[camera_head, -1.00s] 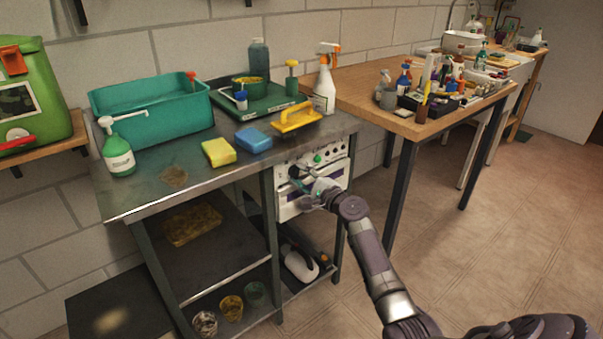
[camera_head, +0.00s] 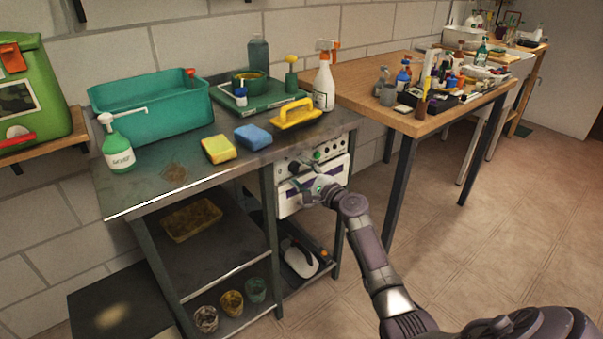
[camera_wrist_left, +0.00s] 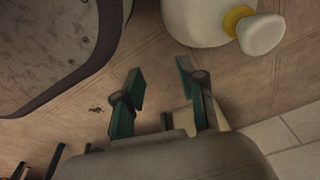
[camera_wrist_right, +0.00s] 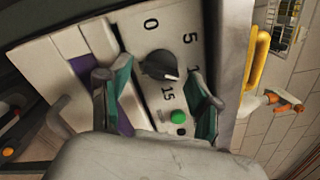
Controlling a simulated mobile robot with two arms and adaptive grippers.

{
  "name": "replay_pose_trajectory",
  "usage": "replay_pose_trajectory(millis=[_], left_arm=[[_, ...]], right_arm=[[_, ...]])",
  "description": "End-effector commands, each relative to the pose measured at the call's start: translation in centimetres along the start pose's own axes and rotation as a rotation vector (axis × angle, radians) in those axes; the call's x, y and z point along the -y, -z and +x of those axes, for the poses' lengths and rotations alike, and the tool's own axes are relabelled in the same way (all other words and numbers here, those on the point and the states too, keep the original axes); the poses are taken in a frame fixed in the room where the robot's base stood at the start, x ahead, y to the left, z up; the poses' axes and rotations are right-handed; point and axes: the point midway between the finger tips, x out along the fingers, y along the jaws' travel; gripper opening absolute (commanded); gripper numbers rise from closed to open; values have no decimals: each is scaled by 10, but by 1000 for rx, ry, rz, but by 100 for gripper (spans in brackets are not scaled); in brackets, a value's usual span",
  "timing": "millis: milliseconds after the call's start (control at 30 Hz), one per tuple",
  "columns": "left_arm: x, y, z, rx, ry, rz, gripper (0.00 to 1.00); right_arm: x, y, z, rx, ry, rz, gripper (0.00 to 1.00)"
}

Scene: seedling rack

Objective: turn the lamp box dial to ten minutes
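The lamp box (camera_head: 285,203) is a white panel with knobs and a green button under the bench top. Its dial (camera_wrist_right: 158,65) is a black knob with a white pointer mark, among the numbers 0, 5 and 15. Another number, starting with 1, is partly hidden by a finger. The mark points right and slightly down, roughly toward that partly hidden number. My right gripper (camera_wrist_right: 157,75) is open in front of the dial, one finger to each side, apparently not touching it; it also shows in the head view (camera_head: 305,180). My left gripper (camera_wrist_left: 160,76) is open and empty above the floor.
A metal bench (camera_head: 140,198) carries a teal tub (camera_head: 150,112), a spray bottle (camera_head: 325,85), sponges and a yellow-handled tool (camera_head: 297,113). A cluttered wooden table (camera_head: 350,85) stands to the right. The floor (camera_head: 480,235) in front is clear.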

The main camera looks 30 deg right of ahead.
Motion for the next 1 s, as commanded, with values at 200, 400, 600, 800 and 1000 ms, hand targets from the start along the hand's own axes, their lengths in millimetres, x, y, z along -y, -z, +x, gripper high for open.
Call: replay_pose_trajectory(millis=[200,400,600,800,1000], left_arm=[[0,0,0,1,0,-1,40],[0,1,0,1,-1,-2,40],[0,0,0,1,0,-1,40],[0,0,0,1,0,-1,40],[0,0,0,1,0,-1,40]], right_arm=[[1,-1,0,1,1,-1,65],[0,0,-13,0,0,-3,65],[-1,0,-54,0,-2,-4,65],[0,0,-94,0,-1,-2,65],[0,0,-116,0,-1,-1,65]])
